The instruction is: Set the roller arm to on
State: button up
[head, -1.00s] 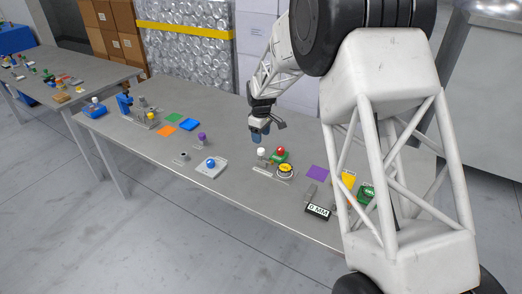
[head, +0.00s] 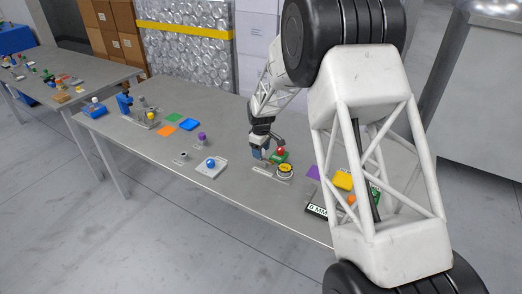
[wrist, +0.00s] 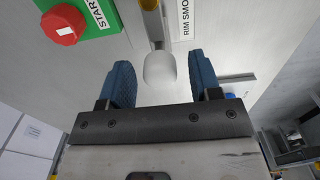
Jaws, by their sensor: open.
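The roller arm is likely the grey lever with a white rounded knob (wrist: 160,68) beside a label reading "RIM SMO…" (wrist: 186,20). In the wrist view its knob shows in the gap between my fingertips, with space on both sides. My gripper (wrist: 165,82) is open, its two blue fingers apart and touching nothing that I can tell. In the head view my gripper (head: 260,152) is low over the table, left of the red button, and mostly hides the lever. How deep the knob sits between the fingers is unclear.
A red button (wrist: 62,24) on a green START box is close on the left in the wrist view. A black-and-yellow round device (head: 285,170) stands right of my gripper in the head view. A blue-knobbed plate (head: 210,165) lies further left, with clear table between.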

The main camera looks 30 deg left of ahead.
aim_at(267, 160)
grip_shut()
jog(key=shift+d, duration=1.5)
grip_release()
notch_tip(267, 160, up, 8)
jog(key=shift+f, duration=0.15)
dwell(0.6)
